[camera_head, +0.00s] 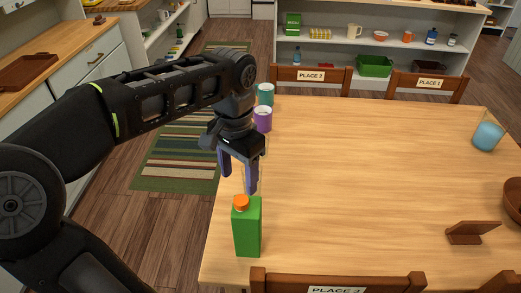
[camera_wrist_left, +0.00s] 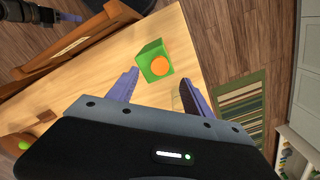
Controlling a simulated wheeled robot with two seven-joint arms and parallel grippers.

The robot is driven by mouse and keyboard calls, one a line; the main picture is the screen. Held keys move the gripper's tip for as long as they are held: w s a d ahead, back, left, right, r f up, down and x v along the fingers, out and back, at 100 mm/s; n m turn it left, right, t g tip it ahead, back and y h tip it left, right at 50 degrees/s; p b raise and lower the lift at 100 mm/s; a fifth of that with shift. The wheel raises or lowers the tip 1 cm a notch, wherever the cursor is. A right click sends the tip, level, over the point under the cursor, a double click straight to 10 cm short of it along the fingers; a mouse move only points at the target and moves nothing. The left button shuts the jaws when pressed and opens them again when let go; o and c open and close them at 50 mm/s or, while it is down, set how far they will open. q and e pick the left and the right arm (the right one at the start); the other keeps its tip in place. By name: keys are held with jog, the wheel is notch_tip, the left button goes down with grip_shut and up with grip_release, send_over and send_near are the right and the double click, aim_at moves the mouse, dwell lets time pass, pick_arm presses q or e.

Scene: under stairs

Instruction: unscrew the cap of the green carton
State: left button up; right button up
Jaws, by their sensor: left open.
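The green carton (camera_head: 247,230) stands upright on the wooden table (camera_head: 350,170) near its left front corner. Its orange cap (camera_head: 241,202) sits on its top. My left gripper (camera_head: 238,185) is above and just behind the carton, pointing down, open, with nothing between its fingers. In the left wrist view the carton (camera_wrist_left: 150,52) and its cap (camera_wrist_left: 160,66) show beyond and between the two spread fingertips (camera_wrist_left: 160,82). The fingers look apart from the cap. My right gripper is not seen in the head view; an arm part shows at the top left of the wrist view.
A purple cup (camera_head: 263,121) and a teal cup (camera_head: 265,95) stand on the table's left side behind the gripper. A blue glass (camera_head: 488,136), a brown stand (camera_head: 470,232) and a brown bowl (camera_head: 514,193) are at the right. Chairs border the table. Its middle is clear.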

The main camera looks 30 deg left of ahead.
aim_at(241, 200)
pick_arm(q)
jog(key=shift+w, duration=0.2)
jog(key=shift+s+r, duration=0.15)
jog(key=shift+s, duration=0.05)
jog(key=shift+f, duration=3.95)
jog(key=shift+c, duration=0.6)
grip_shut()
